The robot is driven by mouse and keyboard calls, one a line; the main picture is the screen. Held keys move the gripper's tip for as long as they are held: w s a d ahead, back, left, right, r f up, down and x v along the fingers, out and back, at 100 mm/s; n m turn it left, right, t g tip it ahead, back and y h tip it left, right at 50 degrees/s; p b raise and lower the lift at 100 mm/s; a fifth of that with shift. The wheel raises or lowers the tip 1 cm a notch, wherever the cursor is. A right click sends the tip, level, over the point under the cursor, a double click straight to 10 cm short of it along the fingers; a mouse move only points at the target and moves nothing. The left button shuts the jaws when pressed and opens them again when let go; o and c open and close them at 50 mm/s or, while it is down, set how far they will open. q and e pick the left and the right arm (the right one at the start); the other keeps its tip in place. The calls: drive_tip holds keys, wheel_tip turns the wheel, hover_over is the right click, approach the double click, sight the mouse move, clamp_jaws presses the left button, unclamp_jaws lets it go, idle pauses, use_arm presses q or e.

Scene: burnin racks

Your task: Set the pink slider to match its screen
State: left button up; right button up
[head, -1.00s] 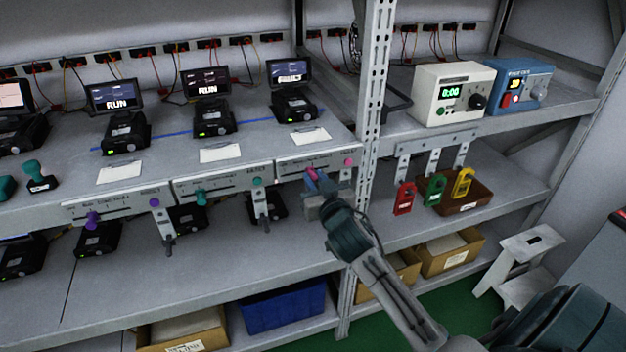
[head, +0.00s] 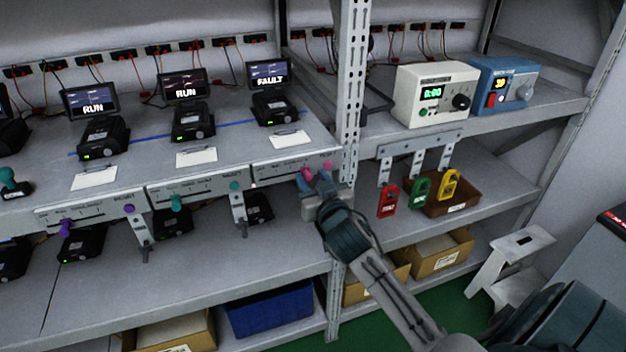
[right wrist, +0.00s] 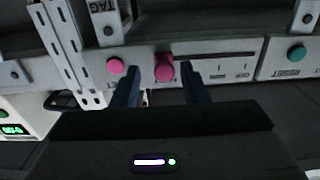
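The pink slider knob (head: 306,172) sits on the front panel (head: 276,172) at the right end of the upper shelf. In the right wrist view the knob (right wrist: 165,69) is at the slot end beside the round pink reset button (right wrist: 116,66). My right gripper (head: 314,184) is at the knob. Its fingers (right wrist: 162,86) stand on either side with a visible gap to each, so it is open around the knob. My left gripper is out of view.
Panels with a teal slider (head: 176,203) and a purple slider (head: 66,228) lie to the left, under screens reading RUN. A rack post (head: 352,90) stands just right of the pink panel. Red, green and yellow tags (head: 388,200) hang beyond it.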

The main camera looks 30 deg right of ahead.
drive_tip(key=b+v, duration=0.2)
drive_tip(key=v, duration=0.8)
drive_tip(key=shift+s+b, duration=0.3)
drive_tip(key=shift+b, duration=0.1)
drive_tip(key=shift+w+d+f, duration=0.1)
drive_tip(key=shift+d+f, duration=0.05)
